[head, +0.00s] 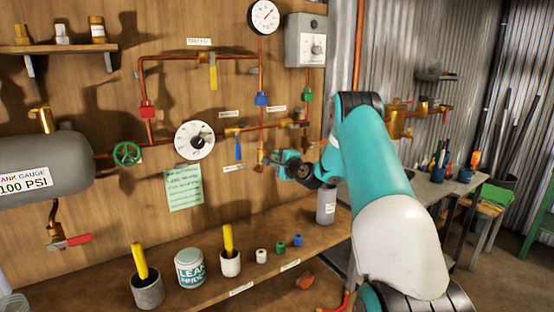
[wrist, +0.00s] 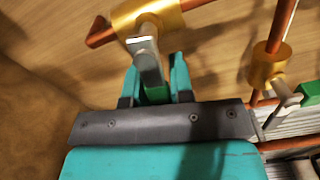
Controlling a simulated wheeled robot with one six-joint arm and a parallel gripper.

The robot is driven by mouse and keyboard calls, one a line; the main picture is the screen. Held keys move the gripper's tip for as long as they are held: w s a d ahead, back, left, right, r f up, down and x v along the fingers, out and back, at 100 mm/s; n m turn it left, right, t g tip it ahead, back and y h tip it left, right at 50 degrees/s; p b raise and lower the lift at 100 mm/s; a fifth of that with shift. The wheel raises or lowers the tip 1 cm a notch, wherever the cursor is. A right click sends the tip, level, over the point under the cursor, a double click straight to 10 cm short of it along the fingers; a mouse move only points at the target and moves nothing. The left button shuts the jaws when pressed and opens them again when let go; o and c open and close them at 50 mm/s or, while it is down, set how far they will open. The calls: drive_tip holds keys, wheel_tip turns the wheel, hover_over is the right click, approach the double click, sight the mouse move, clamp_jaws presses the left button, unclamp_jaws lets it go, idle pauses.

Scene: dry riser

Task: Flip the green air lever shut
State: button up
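In the wrist view, a lever (wrist: 148,58) with a silver shank and a green grip hangs from a brass valve body (wrist: 155,14). My gripper (wrist: 157,72) has its two teal fingers apart, one on each side of this lever. The green grip is partly hidden between the fingers, and I cannot tell whether they touch it. A second lever with a green grip (wrist: 309,92) shows at the right edge. In the head view, my gripper (head: 284,165) is at the lower right of the pipework; a green handle (head: 306,95) hangs below the grey box.
Copper pipes carry a red handle (head: 147,109), a blue handle (head: 261,98), a yellow lever (head: 213,77) and a green wheel (head: 127,154). A white dial (head: 194,140) is left of my gripper. A grey bottle (head: 326,206) and several small items stand on the shelf below.

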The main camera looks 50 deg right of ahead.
clamp_jaws()
drive_tip(key=shift+r+n+b, duration=0.45)
drive_tip(key=shift+n+b, duration=0.75)
drive_tip(key=shift+b, duration=0.35)
drive_tip(key=o, duration=0.5)
unclamp_jaws()
drive_tip(key=shift+s, duration=0.15)
drive_tip(key=shift+b+v, duration=3.3)
drive_tip(key=shift+v, duration=5.3)
drive_tip(key=shift+d, duration=0.1)
